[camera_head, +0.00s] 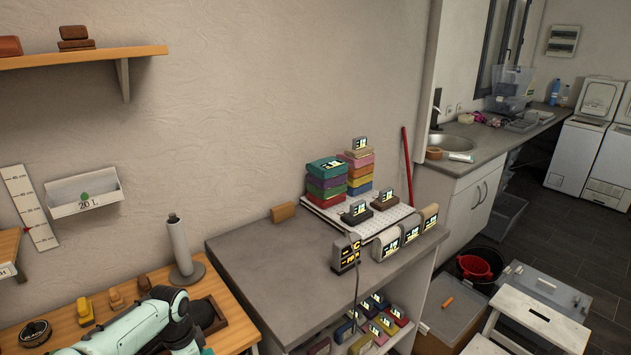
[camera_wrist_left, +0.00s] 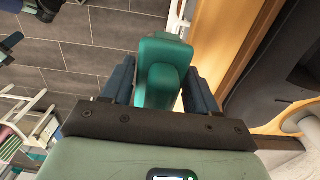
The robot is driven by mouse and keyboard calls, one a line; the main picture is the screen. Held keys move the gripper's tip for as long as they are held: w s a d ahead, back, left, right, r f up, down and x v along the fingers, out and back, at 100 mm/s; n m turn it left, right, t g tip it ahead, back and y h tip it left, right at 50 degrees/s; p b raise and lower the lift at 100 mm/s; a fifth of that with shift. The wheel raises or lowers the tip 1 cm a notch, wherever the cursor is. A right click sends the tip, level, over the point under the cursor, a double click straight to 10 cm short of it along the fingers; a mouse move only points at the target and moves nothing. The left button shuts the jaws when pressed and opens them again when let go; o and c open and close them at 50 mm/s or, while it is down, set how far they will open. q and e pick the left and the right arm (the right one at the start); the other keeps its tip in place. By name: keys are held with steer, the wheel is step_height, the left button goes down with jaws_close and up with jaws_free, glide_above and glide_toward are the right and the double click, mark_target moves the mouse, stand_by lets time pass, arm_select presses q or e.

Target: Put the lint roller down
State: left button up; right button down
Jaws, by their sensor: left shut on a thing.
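My left gripper (camera_wrist_left: 160,72) is shut on a green thing (camera_wrist_left: 164,50) in the left wrist view, with a dark blue finger on each side of it. This looks like the handle of the lint roller; no roll part shows. Floor tiles and a wooden edge (camera_wrist_left: 243,45) show beyond it. In the head view my teal left arm (camera_head: 135,330) reaches in over the wooden table (camera_head: 221,289) at bottom left, and its gripper cannot be made out there. My right gripper is in neither view.
A grey upright cylinder on a base (camera_head: 180,248) and several small yellow and brown items stand on the wooden table. A dark tray (camera_head: 208,314) lies beside my arm. The grey counter (camera_head: 262,272) has bare room at its left; stacked coloured boxes (camera_head: 326,180) stand farther back.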

arm_select(q)
steer(key=w+d+f+n, duration=0.1)
steer(key=d+f+n, duration=0.3)
steer(key=d+n, duration=0.5)
steer(key=d, duration=0.3)
steer(key=shift+w+f+n, duration=0.15)
steer(key=shift+f+n, duration=0.25)
steer(key=s+f, duration=0.4)
steer(key=f, duration=0.1)
steer(key=shift+d, duration=0.15)
